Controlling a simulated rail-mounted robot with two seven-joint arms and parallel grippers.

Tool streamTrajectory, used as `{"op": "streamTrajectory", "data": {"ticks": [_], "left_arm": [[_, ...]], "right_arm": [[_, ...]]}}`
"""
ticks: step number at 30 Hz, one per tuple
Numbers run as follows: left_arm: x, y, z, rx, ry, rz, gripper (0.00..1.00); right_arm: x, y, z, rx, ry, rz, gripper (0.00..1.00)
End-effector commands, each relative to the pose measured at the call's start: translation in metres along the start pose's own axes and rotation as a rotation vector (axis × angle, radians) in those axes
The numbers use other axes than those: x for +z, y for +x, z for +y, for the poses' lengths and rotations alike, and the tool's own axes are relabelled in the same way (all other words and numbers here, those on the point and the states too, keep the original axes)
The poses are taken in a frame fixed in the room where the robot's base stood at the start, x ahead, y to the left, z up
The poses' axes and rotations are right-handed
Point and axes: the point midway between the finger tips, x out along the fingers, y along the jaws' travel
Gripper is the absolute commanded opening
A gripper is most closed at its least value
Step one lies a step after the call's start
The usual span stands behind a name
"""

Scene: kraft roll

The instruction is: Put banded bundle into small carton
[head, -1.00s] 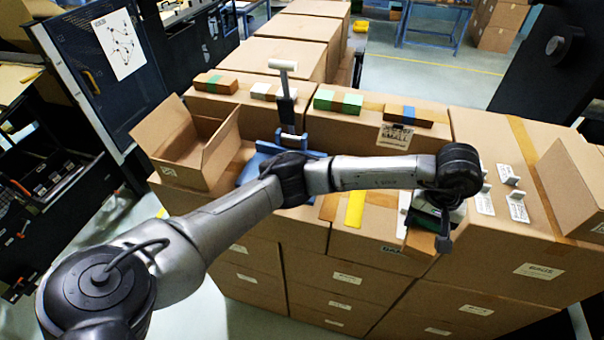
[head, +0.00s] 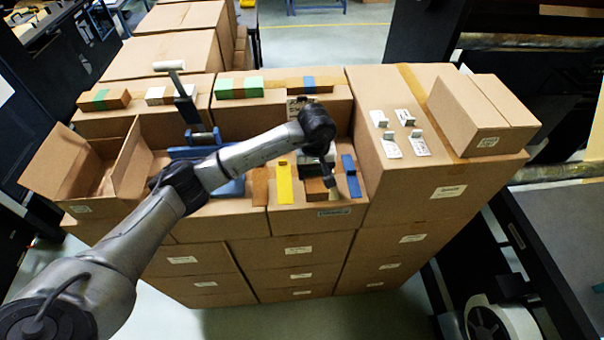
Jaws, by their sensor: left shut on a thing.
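My left gripper (head: 331,189) points down over the front middle of the carton stack. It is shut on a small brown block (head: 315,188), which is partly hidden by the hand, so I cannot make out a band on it. Several banded bundles lie at the back: brown with a green band (head: 103,100), white with a brown band (head: 166,95), green (head: 239,88), and brown with a blue band (head: 309,84). An open carton (head: 68,166) with raised flaps stands at the left. Another small carton (head: 470,118) stands at the right; its inside is hidden. My right gripper is out of view.
A yellow strip (head: 285,184) and a blue strip (head: 351,176) lie beside the gripper. Several small white label pieces (head: 391,145) lie left of the right carton.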

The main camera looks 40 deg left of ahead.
Motion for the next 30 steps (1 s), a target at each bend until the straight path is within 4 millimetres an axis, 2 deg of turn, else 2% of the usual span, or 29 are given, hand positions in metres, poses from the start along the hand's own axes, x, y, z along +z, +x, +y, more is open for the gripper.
{"op": "streamTrajectory", "data": {"ticks": [3, 9, 17, 24, 30], "left_arm": [[-0.013, 0.009, -0.014, -0.001, -0.002, -0.002, 0.36], [-0.023, 0.019, -0.024, 0.001, 0.000, 0.000, 0.36], [-0.025, 0.030, -0.025, 0.000, 0.000, -0.002, 0.36], [-0.024, 0.058, -0.025, 0.001, 0.001, -0.002, 0.36], [-0.025, 0.061, -0.025, 0.002, 0.001, 0.001, 0.36]], "right_arm": [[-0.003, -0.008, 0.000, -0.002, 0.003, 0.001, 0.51], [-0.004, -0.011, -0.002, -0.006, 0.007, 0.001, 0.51], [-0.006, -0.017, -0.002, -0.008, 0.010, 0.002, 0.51], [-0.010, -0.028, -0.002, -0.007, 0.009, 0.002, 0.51], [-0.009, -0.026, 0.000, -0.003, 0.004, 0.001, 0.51]]}}
